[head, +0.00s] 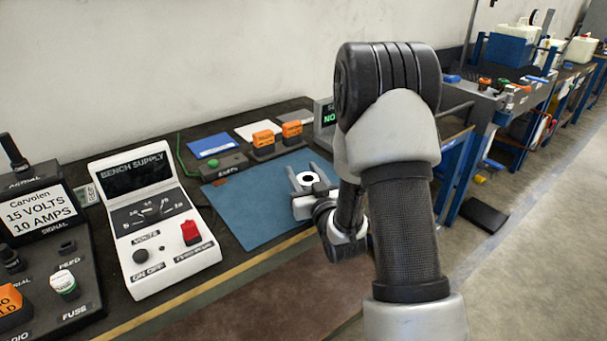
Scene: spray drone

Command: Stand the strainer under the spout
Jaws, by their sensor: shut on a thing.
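My gripper (306,172) is low over the blue mat (245,215) on the bench, near the mat's right side. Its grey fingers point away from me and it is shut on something. I cannot pick out a strainer or a spout for sure in the head view. My arm fills the middle right and hides part of the bench and the floor.
A white bench supply (150,220) and a dark radio panel (40,250) stand left of the mat. Orange-topped blocks (263,140) and a blue card (210,146) lie behind it. Another bench with a blue crate (508,50) and white tanks (580,50) is far right, beyond open floor.

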